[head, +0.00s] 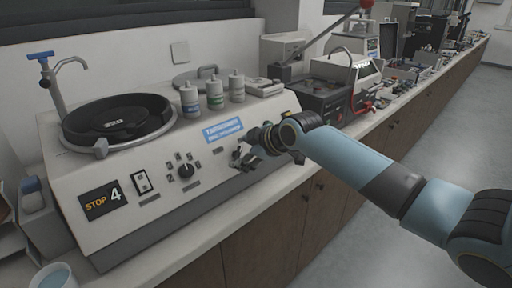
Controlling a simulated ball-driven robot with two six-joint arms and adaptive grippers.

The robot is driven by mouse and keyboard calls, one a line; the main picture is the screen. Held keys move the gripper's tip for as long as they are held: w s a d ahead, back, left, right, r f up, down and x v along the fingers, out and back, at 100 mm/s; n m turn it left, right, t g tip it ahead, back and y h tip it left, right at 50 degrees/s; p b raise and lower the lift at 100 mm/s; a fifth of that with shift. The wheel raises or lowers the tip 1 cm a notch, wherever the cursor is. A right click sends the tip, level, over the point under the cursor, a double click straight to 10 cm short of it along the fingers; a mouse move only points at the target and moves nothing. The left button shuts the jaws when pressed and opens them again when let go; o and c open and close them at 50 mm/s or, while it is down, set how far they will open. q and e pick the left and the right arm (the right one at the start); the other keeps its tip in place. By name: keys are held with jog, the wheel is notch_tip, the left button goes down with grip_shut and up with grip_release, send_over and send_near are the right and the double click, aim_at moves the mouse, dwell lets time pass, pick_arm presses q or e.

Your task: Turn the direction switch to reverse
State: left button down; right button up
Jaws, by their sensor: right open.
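The pale machine (120,222) stands on the bench with a black round plate on top. Its sloped front carries a dark display (101,201) reading STOP and 4, a rocker switch (143,182) and a black round knob (186,171) with small marks around it. My right gripper (241,159) is open, with its fingers at the right part of this front panel, below the blue label (223,131). The gripper covers that part of the panel, so I cannot make out a direction switch there or tell contact. My left gripper is out of view.
Several grey bottles (214,95) stand on the machine's top, with a tap (62,82) at the back left. A dark device (325,97) stands on the bench to the right. A cup (54,277) is at the lower left. The floor at right is clear.

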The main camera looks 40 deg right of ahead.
jog(key=v, duration=1)
